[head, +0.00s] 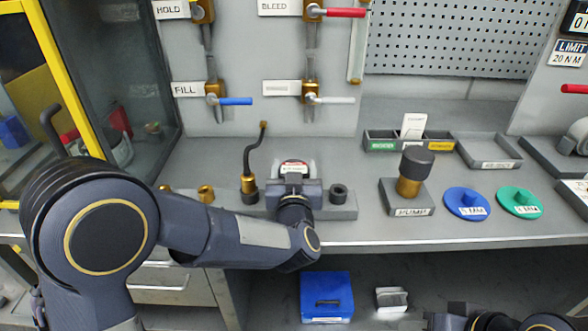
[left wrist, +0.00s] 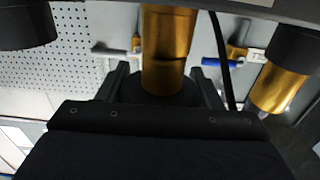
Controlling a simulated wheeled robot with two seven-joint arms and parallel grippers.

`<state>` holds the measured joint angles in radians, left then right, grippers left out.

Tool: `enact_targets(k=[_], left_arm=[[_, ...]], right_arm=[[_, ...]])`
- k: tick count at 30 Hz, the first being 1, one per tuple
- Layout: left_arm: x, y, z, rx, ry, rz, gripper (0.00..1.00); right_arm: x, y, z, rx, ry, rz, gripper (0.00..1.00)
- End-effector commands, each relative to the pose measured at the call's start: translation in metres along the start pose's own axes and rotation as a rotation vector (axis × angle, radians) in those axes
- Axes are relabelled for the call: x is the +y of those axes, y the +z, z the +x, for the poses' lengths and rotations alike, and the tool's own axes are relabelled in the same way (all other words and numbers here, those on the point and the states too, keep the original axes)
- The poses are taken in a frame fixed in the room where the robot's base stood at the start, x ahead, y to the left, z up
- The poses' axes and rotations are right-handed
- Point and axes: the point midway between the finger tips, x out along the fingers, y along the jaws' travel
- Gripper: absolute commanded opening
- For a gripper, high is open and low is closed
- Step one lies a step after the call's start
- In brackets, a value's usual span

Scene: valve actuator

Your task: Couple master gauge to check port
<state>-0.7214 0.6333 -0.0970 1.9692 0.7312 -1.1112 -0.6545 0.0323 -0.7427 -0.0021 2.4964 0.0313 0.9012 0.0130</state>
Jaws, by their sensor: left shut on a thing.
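My left gripper (head: 293,184) is over the grey port block (head: 348,208) at the front of the bench. It is shut on what looks like the master gauge (head: 293,166), a round dark-rimmed part with a red and white label, mostly hidden by the wrist. In the left wrist view the fingers (left wrist: 162,88) flank a brass cylinder (left wrist: 168,48) with a dark end. Whether it sits in a port cannot be seen. The block also bears a brass hose fitting (head: 248,184), a brass fitting (head: 206,193) and a black socket (head: 338,191). No check port label is readable.
A pump (head: 408,185) with a dark knob stands right of the block, beside blue (head: 466,202) and green (head: 519,200) discs. Trays (head: 486,150) lie behind. Valve levers (head: 236,101) hang on the back panel. A blue box (head: 327,296) sits below the bench.

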Motion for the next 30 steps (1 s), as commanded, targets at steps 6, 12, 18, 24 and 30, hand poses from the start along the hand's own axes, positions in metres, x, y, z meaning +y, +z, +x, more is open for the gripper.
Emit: enact_targets(k=[6, 12, 18, 24, 30], left_arm=[[0.000, 0.001, 0.000, 0.002, 0.000, 0.000, 0.74], [0.000, 0.002, 0.000, 0.001, 0.000, 0.000, 0.85], [0.000, 0.003, -0.003, -0.002, 0.001, 0.000, 0.85], [0.001, 0.003, -0.031, 0.000, 0.003, 0.000, 0.85], [0.001, 0.002, -0.064, 0.001, 0.003, 0.000, 0.85]], right_arm=[[0.001, 0.001, 0.002, 0.000, 0.000, 0.000, 0.36], [0.001, 0.001, 0.002, 0.000, 0.000, 0.000, 0.36], [0.001, 0.001, 0.002, 0.000, 0.000, 0.000, 0.36], [0.002, 0.002, 0.004, 0.000, 0.000, 0.000, 0.36], [0.003, 0.003, 0.006, 0.000, 0.000, 0.000, 0.36]])
